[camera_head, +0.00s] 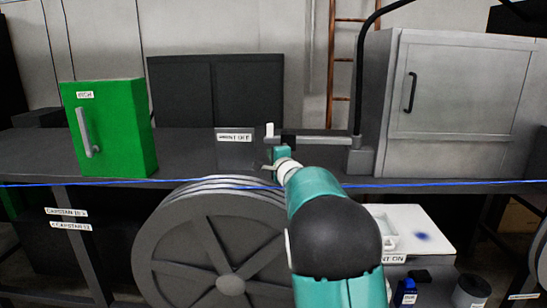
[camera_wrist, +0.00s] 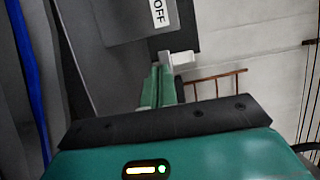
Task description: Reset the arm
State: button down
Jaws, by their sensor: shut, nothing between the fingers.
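My gripper (camera_head: 276,155) reaches up over the front edge of the dark bench in the head view, just below a small white-tipped lever (camera_head: 270,130). In the wrist view my gripper (camera_wrist: 156,80) shows two green fingers closed side by side with nothing between them. The white piece (camera_wrist: 181,58) shows close to the fingertips there; I cannot tell whether they touch. The blue cable (camera_head: 100,183) runs across the front of the bench, passing behind my arm. It also shows at the left edge of the wrist view (camera_wrist: 38,90).
A PRINT OFF plate (camera_head: 235,138) stands left of the lever. A green box with a handle (camera_head: 115,130) is at left, a grey cabinet (camera_head: 450,125) at right. A large grey wheel (camera_head: 210,245) is below the cable, a white tray (camera_head: 412,225) lower right.

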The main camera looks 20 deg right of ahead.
jog(key=shift+s+a, duration=0.1)
jog(key=shift+s, duration=0.65)
jog(key=s+a+r+n+g+y, duration=0.1)
jog(key=s+a+n+g+y, duration=0.95)
jog(key=s+a, duration=1.2)
jog(key=s+d+f+n+g+h, duration=0.1)
jog(key=s+f+n+h, duration=0.3)
jog(key=s, duration=0.8)
jog(key=s+d+f+n+g+h, duration=0.1)
jog(key=s+f+n+h, duration=0.3)
jog(key=s+f, duration=0.4)
jog(key=s+h, duration=0.1)
jog(key=s, duration=0.3)
jog(key=shift+f, duration=0.2)
